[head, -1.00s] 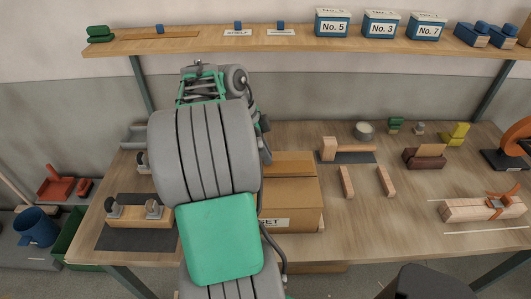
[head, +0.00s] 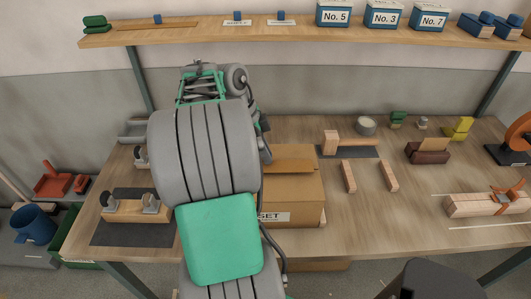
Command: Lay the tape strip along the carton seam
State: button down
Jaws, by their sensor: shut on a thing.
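The brown cardboard carton (head: 293,197) stands on the workbench just right of my arm. Its right part shows, with a white label ending in "SET" on the front; my arm covers its left part. A line crosses its top (head: 290,166), partly hidden by the arm. No tape strip can be made out. My raised arm fills the middle of the head view, and my gripper's fingers are hidden behind it. An orange roll on a dark stand (head: 517,137), apparently a tape dispenser, is at the bench's right end.
On the workbench (head: 400,225), a mallet-like wooden tool (head: 331,141), two wooden sticks (head: 349,177) and a clamped wood block (head: 488,205) lie right of the carton. A wooden block with grey knobs (head: 135,210) lies left of my arm. A shelf (head: 300,38) with tins runs above.

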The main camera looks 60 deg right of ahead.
jog(key=shift+f+b, duration=0.6)
jog(key=shift+b, duration=0.05)
grip_release()
dwell(1.3)
jog(key=shift+r, duration=0.15)
jog(key=p+v, duration=0.7)
jog(key=v, duration=0.2)
jog(key=shift+p, duration=0.35)
dwell(0.6)
